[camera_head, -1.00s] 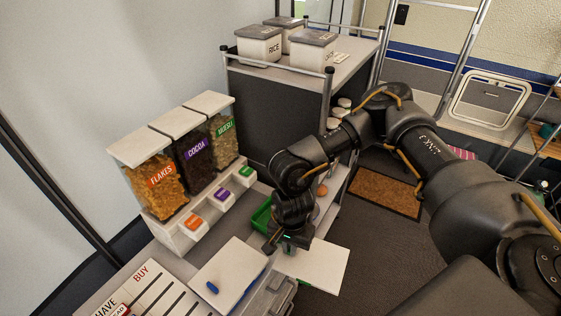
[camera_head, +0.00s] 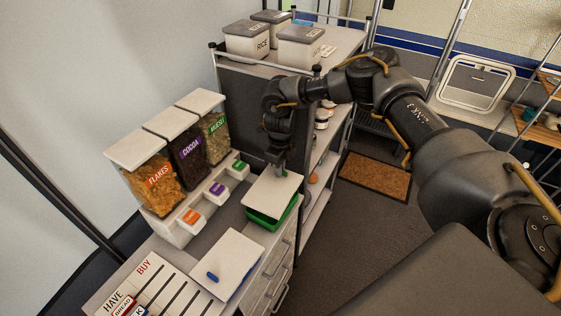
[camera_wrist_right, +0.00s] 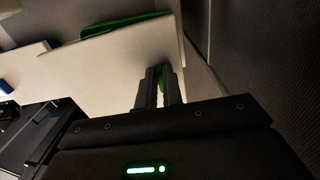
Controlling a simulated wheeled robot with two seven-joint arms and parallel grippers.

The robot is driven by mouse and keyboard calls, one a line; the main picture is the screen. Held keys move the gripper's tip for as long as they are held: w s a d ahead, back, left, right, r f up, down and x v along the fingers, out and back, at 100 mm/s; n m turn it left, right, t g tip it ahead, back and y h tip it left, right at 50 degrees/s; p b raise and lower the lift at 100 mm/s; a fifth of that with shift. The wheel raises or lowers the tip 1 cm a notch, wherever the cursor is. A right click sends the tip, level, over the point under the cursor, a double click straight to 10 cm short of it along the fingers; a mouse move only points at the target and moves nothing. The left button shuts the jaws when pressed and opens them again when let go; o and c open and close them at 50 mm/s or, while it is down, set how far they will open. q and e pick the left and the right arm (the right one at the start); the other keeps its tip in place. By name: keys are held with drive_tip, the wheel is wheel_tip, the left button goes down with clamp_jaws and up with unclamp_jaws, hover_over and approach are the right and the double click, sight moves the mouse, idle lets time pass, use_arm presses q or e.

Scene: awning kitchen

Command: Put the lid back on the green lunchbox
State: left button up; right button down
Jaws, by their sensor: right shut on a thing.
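The cream lid (camera_head: 265,195) has a green handle (camera_wrist_right: 160,78), and my right gripper (camera_head: 282,171) is shut on that handle. The lid is over the green lunchbox (camera_head: 268,220), hiding most of its inside. Green wall shows below the lid along the front and right. In the right wrist view, part of the lunchbox (camera_wrist_right: 118,23) shows beyond one edge of the lid (camera_wrist_right: 90,75), so the two are not fully lined up there. I cannot tell whether they touch. My left gripper is not in view.
A second cream lid with a blue handle (camera_head: 228,258) lies in front on the counter, with a blue edge under it. The cereal dispenser (camera_head: 180,165) stands left of the lunchbox. A dark shelf unit (camera_head: 245,105) with white bins rises behind. The counter drops off to the right.

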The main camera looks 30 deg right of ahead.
drive_tip(key=shift+w+d+r+m, duration=0.15)
drive_tip(key=shift+w+d+m, duration=0.15)
drive_tip(key=shift+w+m, duration=0.1)
drive_tip(key=shift+f+b, duration=2.45)
drive_tip(key=shift+f, duration=0.95)
drive_tip(key=shift+a, duration=0.1)
drive_tip(key=shift+f+b, duration=0.4)
drive_tip(key=shift+f, duration=0.05)
drive_tip(key=c, duration=1)
unclamp_jaws()
